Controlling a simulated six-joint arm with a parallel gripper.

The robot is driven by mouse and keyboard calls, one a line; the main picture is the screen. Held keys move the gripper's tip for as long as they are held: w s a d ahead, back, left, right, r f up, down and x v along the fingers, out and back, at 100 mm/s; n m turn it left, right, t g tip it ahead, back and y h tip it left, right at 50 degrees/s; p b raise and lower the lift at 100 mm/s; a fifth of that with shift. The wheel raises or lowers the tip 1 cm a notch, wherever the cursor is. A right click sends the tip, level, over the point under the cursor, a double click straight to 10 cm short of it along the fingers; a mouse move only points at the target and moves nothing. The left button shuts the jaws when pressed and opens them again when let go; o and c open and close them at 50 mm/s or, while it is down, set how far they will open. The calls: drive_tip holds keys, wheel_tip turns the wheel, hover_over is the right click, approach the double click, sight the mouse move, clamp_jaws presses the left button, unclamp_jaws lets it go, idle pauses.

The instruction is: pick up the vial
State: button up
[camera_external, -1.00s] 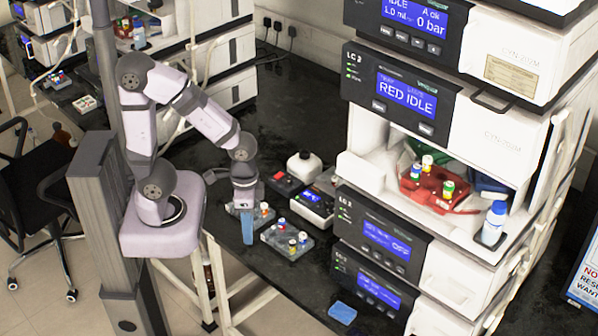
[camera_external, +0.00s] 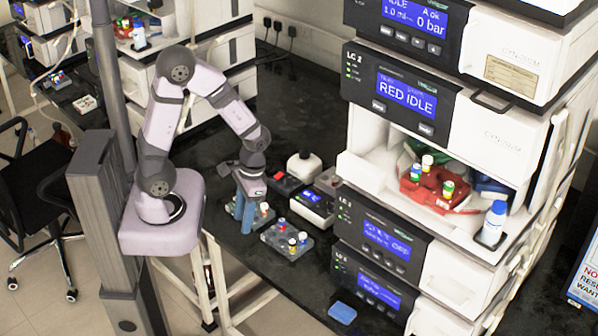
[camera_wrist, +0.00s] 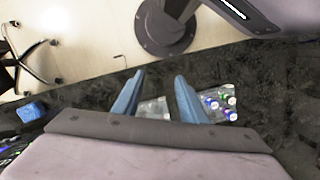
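My gripper (camera_external: 242,226) has two blue fingers, tilted down over the near-left part of the black bench. In the wrist view its fingers (camera_wrist: 159,80) are spread apart with no vial between their tips. A second rack with vials (camera_external: 264,208) sits right behind the fingers and is partly hidden. In the wrist view one rack (camera_wrist: 220,102) lies right of the right finger, and another (camera_wrist: 152,108) shows partly between the fingers. Which vial is meant is not clear.
A red tray with vials (camera_external: 430,187) and a blue-capped bottle (camera_external: 494,222) sit in the instrument stack at right. A blue block (camera_external: 342,312) lies at the front.

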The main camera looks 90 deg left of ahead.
drive_tip(key=w+a+f+n, duration=0.2)
drive_tip(key=w+a, duration=0.3)
drive_tip(key=a, duration=0.3)
drive_tip(key=m+t, duration=0.1)
drive_tip(key=t, duration=0.3)
approach(335, 178)
drive_tip(key=shift+y, duration=0.3)
drive_tip(key=s+d+f, duration=0.2)
drive_tip(key=s+f, duration=0.1)
drive_tip(key=s+d+f, duration=0.1)
drive_tip(key=s+f, duration=0.1)
drive_tip(key=shift+s+f, duration=0.2)
drive_tip(key=shift+f, duration=0.05)
drive_tip(key=w+a+r+m+t, duration=0.1)
drive_tip(key=w+a+r+m, duration=0.1)
drive_tip(key=w+r+m, duration=0.3)
drive_tip(key=shift+m, duration=0.3)
drive_tip(key=shift+s+a+p+x, duration=0.15)
drive_tip(key=shift+p+x, duration=0.8)
drive_tip(key=shift+x, duration=1.1)
drive_tip(key=shift+s+a+p+x, duration=0.1)
drive_tip(key=shift+p+x, duration=0.8)
drive_tip(key=shift+x, duration=1.15)
clamp_jaws()
